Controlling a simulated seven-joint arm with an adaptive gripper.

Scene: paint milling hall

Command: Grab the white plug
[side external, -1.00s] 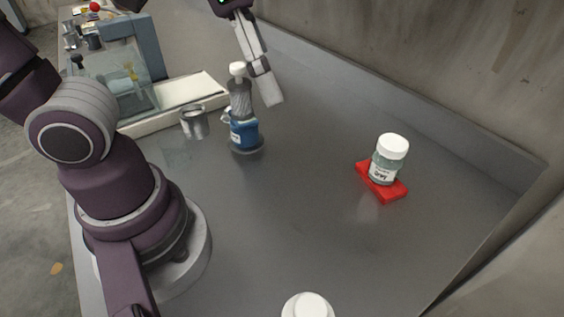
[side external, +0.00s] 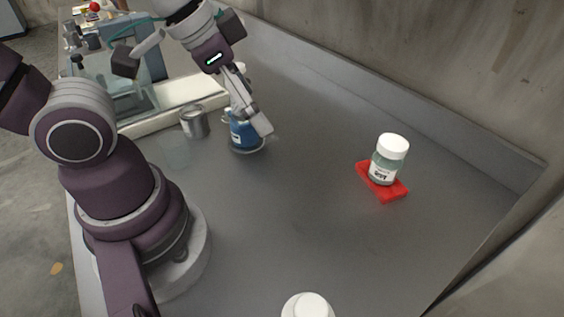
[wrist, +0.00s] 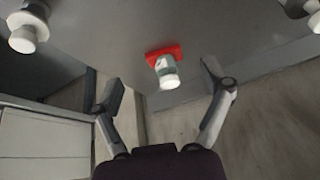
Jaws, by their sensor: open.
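No separate white plug can be told for sure. A glass jar (side external: 385,168) with a white cap (side external: 393,146) stands upright on a red block (side external: 395,191); it also shows in the wrist view (wrist: 165,70), between and beyond the fingers. A blue container (side external: 244,137) stands behind my gripper, and its white-knobbed top is mostly hidden. A white piece with a narrower round top (side external: 309,304) is cut off at the bottom edge. My gripper (side external: 252,113) is open and empty, well left of the jar; its spread fingers also show in the wrist view (wrist: 165,84).
A metal can (side external: 194,122) stands left of the blue container. A white-edged tray (side external: 140,126) and a clear-sided machine (side external: 125,90) are at the back left. A wall (side external: 470,70) bounds the grey bench; its middle (side external: 300,200) is clear.

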